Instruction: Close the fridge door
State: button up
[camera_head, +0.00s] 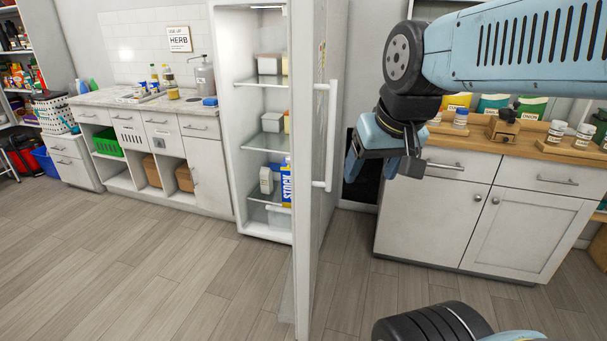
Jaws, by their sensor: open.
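The fridge (228,80) stands at the back centre with its white interior and shelves showing. Its door (312,220) is open and juts out toward me, seen nearly edge-on. The vertical white handle (331,135) is on the door's right-hand face. My gripper (377,178) is open, to the right of the door and its handle, with a gap between them. It points down and left and holds nothing that I can see. The fridge's shelves hold small boxes and a blue and yellow carton (286,186); the door hides part of the interior.
A counter with cabinets (205,165) runs left of the fridge. A white cabinet with a wooden top (470,215) bearing jars stands to the right, behind my arm. The wooden floor (170,270) left of the door is clear.

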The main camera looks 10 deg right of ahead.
jog(key=w+f+m+g+y, duration=0.1)
jog(key=w+f+g, duration=0.1)
jog(key=w, duration=0.1)
jog(key=w+f+m+g+y, duration=0.1)
jog(key=w+f+m+y, duration=0.1)
jog(key=w+f, duration=0.1)
jog(key=w+f+m+g+y, duration=0.1)
jog(key=w+f+m+g, duration=0.1)
jog(key=w, duration=0.1)
jog(key=shift+w+a+f+g+y, duration=0.1)
jog(key=shift+f+g+y, duration=0.2)
grip_shut()
jog(key=w+d+f+m+t+y, duration=0.2)
jog(key=w+d+f+m+y, duration=0.3)
jog(key=f, duration=0.4)
jog(key=w+d+f+m+t+y, duration=0.3)
jog(key=w+d+f+m, duration=0.25)
jog(key=f, duration=0.35)
jog(key=w+d+f+m+t+y, duration=0.2)
jog(key=w+d+f+m+y, duration=0.3)
jog(key=f, duration=0.5)
jog(key=w+a+m+h, duration=0.1)
jog(key=w+a, duration=0.5)
jog(key=a, duration=0.8)
jog(key=shift+w+r, duration=0.2)
jog(key=shift+r, duration=0.1)
